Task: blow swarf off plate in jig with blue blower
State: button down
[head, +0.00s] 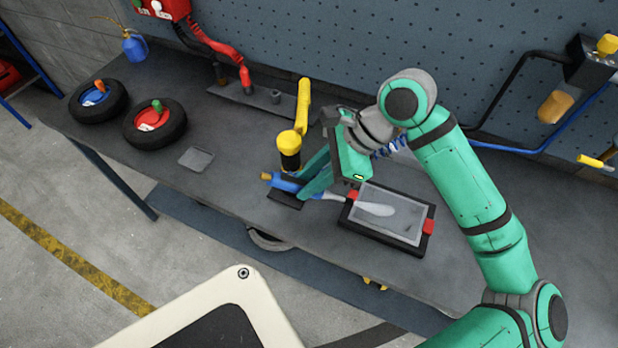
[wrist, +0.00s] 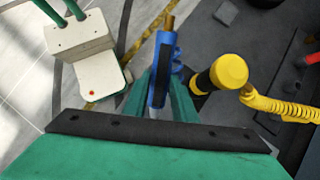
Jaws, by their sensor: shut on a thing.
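My gripper (head: 312,180) is shut on the blue blower (head: 284,184), which lies roughly level above the bench; it also shows between the fingers in the wrist view (wrist: 161,75). Its pale nozzle points right, toward the jig. The jig (head: 383,238) is a dark frame with red clamps at its sides. The grey plate (head: 400,228) lies flat in it. A whitish, plume-like streak (head: 374,209) shows over the plate in line with the nozzle. I cannot make out separate swarf bits.
A yellow blower (head: 290,145) stands close behind the blue one, also in the wrist view (wrist: 228,72). A red coiled hose (head: 225,50) hangs behind. Two small wheels (head: 97,102) (head: 154,124) and a grey pad (head: 196,159) lie left. The bench's front edge is near the jig.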

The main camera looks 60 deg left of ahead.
jog(key=shift+r, duration=3)
